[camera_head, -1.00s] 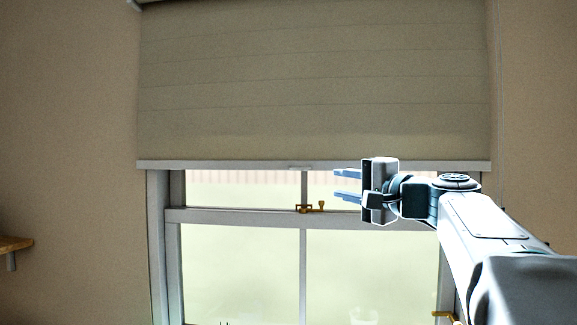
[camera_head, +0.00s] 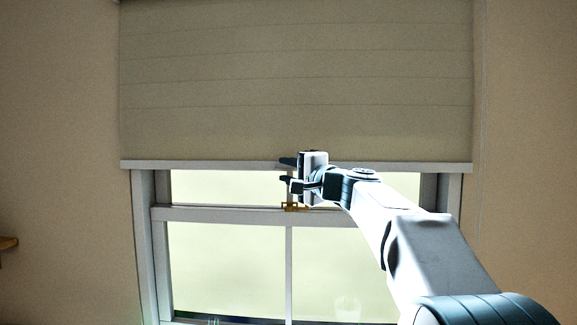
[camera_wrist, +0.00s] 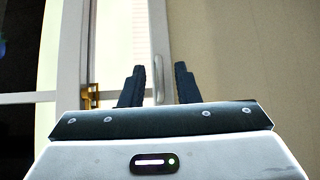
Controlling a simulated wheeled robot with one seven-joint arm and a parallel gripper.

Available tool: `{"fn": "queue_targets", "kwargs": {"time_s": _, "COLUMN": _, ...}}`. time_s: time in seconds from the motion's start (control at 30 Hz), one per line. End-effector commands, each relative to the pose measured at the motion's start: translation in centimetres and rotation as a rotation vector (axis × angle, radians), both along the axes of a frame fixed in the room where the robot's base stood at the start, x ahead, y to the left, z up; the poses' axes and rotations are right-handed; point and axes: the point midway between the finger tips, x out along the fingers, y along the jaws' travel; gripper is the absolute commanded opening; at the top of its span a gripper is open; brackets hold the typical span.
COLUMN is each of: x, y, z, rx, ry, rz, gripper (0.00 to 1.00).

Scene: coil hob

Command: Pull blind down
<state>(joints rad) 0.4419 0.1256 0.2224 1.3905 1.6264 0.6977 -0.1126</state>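The beige roller blind (camera_head: 295,90) covers the upper part of the window, with its pale bottom bar (camera_head: 200,165) just above the sash rail. In the wrist view, the blind (camera_wrist: 250,60) fills the right side, turned sideways. A small pale handle (camera_wrist: 158,88) on the bar shows between my two fingers. My gripper (camera_head: 286,170) is open at the middle of the bar, one finger above the other. It also shows in the wrist view (camera_wrist: 159,70). The handle is hidden behind my gripper in the head view. I cannot tell whether the fingers touch it.
A brass window latch (camera_head: 291,207) sits on the sash rail (camera_head: 220,213) just below my gripper. It also shows in the wrist view (camera_wrist: 90,97). A wooden shelf end (camera_head: 8,243) is at the far left. A thin cord (camera_head: 480,120) hangs right of the blind.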

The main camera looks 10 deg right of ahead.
Motion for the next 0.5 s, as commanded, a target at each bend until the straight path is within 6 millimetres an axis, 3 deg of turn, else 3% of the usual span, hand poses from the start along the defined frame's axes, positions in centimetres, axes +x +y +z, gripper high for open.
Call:
{"fn": "queue_targets", "kwargs": {"time_s": 0.27, "x": 0.14, "y": 0.09, "z": -0.02, "rx": 0.000, "ry": 0.000, "rz": 0.000, "gripper": 0.29}}
{"fn": "queue_targets", "kwargs": {"time_s": 0.37, "x": 0.13, "y": 0.09, "z": -0.02, "rx": 0.000, "ry": 0.000, "rz": 0.000, "gripper": 0.04}}
{"fn": "queue_targets", "kwargs": {"time_s": 0.5, "x": 0.11, "y": 0.09, "z": -0.02, "rx": 0.000, "ry": 0.000, "rz": 0.000, "gripper": 0.00}}
